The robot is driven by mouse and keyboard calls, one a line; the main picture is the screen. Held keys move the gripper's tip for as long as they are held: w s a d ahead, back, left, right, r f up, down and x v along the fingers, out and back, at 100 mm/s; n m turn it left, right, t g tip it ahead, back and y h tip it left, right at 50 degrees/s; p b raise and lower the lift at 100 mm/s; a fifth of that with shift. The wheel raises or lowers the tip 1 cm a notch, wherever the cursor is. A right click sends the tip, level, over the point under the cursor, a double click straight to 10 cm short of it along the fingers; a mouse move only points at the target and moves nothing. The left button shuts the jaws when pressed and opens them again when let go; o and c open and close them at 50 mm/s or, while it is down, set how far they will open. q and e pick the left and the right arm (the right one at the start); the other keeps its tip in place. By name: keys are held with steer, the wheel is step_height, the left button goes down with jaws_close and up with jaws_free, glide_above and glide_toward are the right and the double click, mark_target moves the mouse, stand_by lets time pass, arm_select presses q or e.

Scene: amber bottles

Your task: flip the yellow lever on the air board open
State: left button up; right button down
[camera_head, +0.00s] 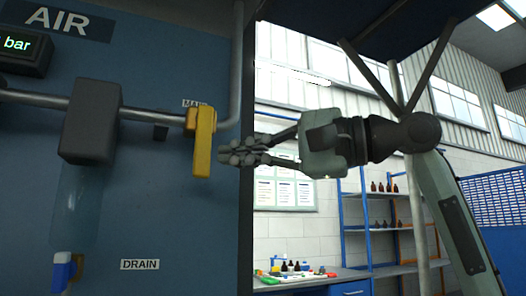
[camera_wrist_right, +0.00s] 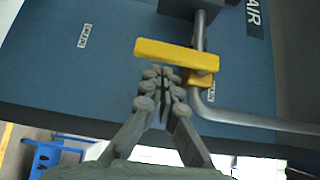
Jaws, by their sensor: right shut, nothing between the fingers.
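The yellow lever (camera_head: 203,142) hangs straight down from its valve on the grey pipe of the blue air board (camera_head: 150,220), under a partly hidden label that begins "MA". My right gripper (camera_head: 230,150) is shut and empty, with its fingertips just to the right of the lever, level with its middle. In the right wrist view the lever (camera_wrist_right: 178,55) lies across just beyond the shut fingertips (camera_wrist_right: 163,75). I cannot tell whether they touch it. My left gripper is not in view.
A grey block (camera_head: 90,120) with a clear bowl below sits on the pipe at left. A blue-handled drain valve (camera_head: 62,270) is at the lower left. A pipe (camera_head: 236,70) rises near the board's right edge. A bench (camera_head: 310,280) with bottles stands behind.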

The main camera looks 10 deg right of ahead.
steer(key=shift+s+a, duration=0.1)
steer(key=shift+a, duration=0.2)
steer(key=shift+a+f, duration=0.1)
steer(key=shift+f, duration=0.05)
